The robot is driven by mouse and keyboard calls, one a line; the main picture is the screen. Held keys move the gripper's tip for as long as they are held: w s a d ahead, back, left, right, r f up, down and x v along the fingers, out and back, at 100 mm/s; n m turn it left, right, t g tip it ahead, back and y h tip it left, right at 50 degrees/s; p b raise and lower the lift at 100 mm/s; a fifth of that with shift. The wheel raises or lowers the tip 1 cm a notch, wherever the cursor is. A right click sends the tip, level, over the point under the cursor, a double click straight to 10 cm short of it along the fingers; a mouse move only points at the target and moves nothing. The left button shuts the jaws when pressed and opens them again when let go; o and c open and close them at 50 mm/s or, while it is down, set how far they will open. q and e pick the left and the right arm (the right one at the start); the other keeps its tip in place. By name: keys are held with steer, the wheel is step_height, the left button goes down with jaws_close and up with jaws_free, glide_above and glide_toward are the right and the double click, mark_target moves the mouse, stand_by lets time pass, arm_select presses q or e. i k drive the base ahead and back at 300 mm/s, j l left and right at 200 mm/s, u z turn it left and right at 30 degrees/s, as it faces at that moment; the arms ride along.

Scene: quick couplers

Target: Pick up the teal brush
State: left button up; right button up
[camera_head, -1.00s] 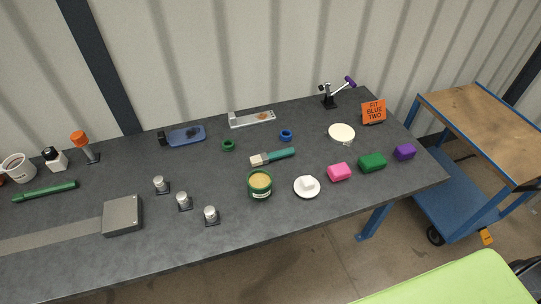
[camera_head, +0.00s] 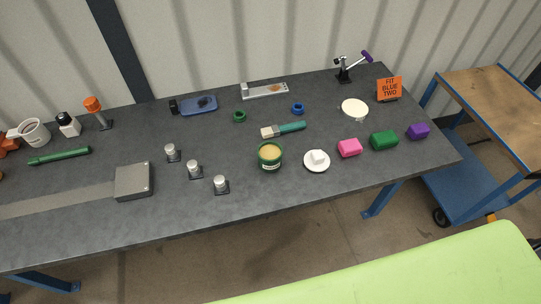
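The teal brush (camera_head: 291,127) lies on the dark table near its middle. Its handle is teal and points right. Its pale bristle end points left. It lies just behind a green tin (camera_head: 270,156) with tan contents, and in front of a green ring and a blue ring. Neither of my grippers shows in the head view.
The dark table (camera_head: 300,195) also holds a white dish (camera_head: 316,160), a pink block (camera_head: 349,148), a green block (camera_head: 384,140), a purple block (camera_head: 418,131) and several metal fittings on the left. A blue cart (camera_head: 440,175) stands at right.

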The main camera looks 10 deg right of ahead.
mark_target(275, 131)
steer(key=i+l, duration=0.1)
steer(key=l, duration=0.25)
steer(key=i+l, duration=0.1)
steer(key=l, duration=0.25)
steer(key=i+l, duration=0.1)
steer(key=l, duration=0.3)
steer(key=i+l, duration=0.1)
steer(key=l, duration=0.25)
steer(key=u, duration=0.05)
